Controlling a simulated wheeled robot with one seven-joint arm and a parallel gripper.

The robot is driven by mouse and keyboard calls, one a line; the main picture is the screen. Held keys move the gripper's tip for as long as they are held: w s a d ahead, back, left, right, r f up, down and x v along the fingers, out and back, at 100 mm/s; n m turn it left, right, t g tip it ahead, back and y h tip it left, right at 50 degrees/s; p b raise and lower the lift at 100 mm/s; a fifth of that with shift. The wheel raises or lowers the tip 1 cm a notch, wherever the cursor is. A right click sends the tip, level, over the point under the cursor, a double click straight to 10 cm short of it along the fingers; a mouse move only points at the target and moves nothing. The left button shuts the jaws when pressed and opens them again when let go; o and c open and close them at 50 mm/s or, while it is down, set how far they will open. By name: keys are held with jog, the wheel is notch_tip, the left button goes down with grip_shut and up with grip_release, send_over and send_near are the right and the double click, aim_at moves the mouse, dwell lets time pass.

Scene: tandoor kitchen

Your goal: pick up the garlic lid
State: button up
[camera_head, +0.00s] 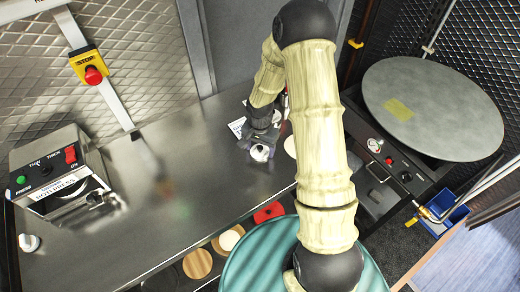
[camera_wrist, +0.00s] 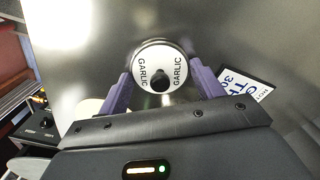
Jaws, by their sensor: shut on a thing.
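The garlic lid (camera_wrist: 160,56) is a round white disc with a black knob and the word GARLIC printed twice. In the wrist view it sits between the two purple fingers of my gripper (camera_wrist: 162,84), which is shut on it. In the head view the lid (camera_head: 260,152) shows as a small white disc under my gripper (camera_head: 262,141), over the steel counter. My arm hides part of the area around it. I cannot tell whether the lid touches anything below it.
A white card with blue print (camera_wrist: 246,88) lies right of my gripper. A press machine (camera_head: 62,180) stands at the counter's left. A large round griddle (camera_head: 432,108) is at the right. A red object (camera_head: 269,212) lies near the front edge. The counter's middle (camera_head: 190,170) is clear.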

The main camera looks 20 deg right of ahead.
aim_at(260, 147)
notch_tip(260, 147, up, 10)
jog(key=shift+b, duration=0.75)
